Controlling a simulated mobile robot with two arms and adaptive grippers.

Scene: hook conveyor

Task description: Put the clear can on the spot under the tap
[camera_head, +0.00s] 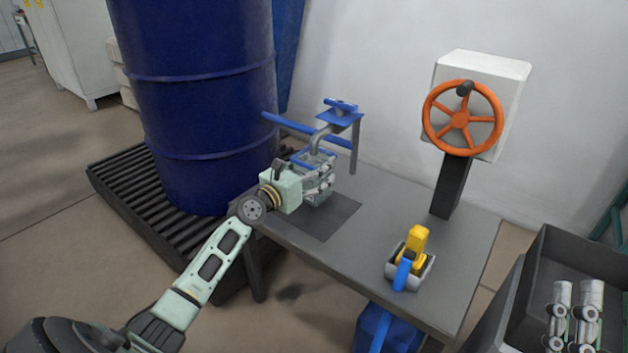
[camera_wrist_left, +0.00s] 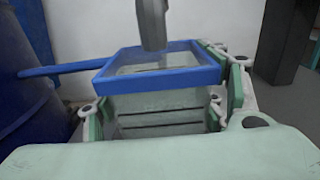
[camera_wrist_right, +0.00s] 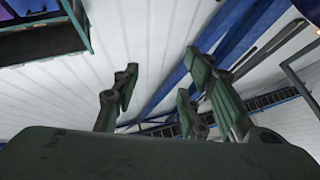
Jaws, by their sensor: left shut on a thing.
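The clear can (camera_head: 319,197) has see-through walls and a blue square rim. My left gripper (camera_head: 314,183) is shut on it from the near side. In the left wrist view, the can (camera_wrist_left: 155,104) stands upright between the fingers. The grey spout of the tap (camera_head: 323,138) points down over the can's open top. A dark square spot (camera_head: 330,222) lies on the table around and in front of the can. I cannot tell whether the can's base touches it. My right gripper (camera_wrist_right: 160,82) is open and empty, seen against the ceiling.
A blue drum (camera_head: 200,100) stands on a dark roller rack left of the table (camera_head: 380,205). An orange handwheel (camera_head: 461,118) on a post stands at the right. A yellow-and-blue tool (camera_head: 412,257) sits in a small holder. A black crate (camera_head: 535,270) holds metal parts at lower right.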

